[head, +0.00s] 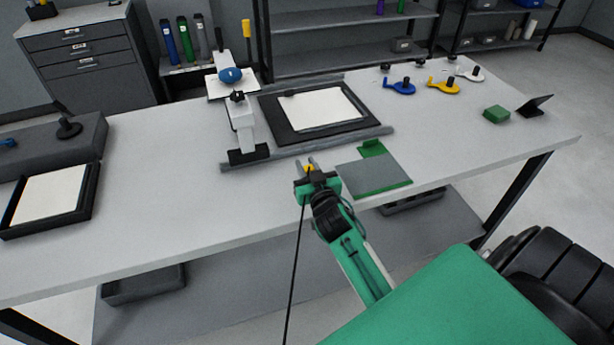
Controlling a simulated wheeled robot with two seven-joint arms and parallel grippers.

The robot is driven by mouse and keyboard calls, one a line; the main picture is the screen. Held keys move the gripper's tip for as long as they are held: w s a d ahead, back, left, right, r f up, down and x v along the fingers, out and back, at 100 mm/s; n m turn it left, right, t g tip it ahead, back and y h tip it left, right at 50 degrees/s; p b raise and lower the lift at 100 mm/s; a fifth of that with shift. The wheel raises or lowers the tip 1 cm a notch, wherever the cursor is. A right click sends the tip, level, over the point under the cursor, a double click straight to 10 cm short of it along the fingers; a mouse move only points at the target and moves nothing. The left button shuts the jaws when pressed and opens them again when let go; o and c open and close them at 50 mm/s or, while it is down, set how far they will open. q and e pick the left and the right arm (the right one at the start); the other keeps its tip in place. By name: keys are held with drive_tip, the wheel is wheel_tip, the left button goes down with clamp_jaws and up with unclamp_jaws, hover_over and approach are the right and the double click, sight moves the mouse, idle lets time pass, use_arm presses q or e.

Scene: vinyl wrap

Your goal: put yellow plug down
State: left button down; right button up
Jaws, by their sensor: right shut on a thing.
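My right gripper (310,163) is over the table near its front edge, at the end of my green arm. It is shut on a small yellow piece, the yellow plug (309,168), of which only a bit shows between the fingers. I cannot tell whether the plug touches the table. My left gripper is not in view.
A grey plate with a green edge (374,178) lies just right of the gripper. Behind stand a white press-like device (243,125) and a black frame with a white sheet (322,108). Blue (400,88) and yellow (444,88) hooked pieces lie back right. The table left of the gripper is clear.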

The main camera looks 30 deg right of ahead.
drive_tip(key=shift+f, duration=1.75)
drive_tip(key=shift+f, duration=0.15)
drive_tip(key=o, duration=0.9)
drive_tip(key=shift+o, duration=0.2)
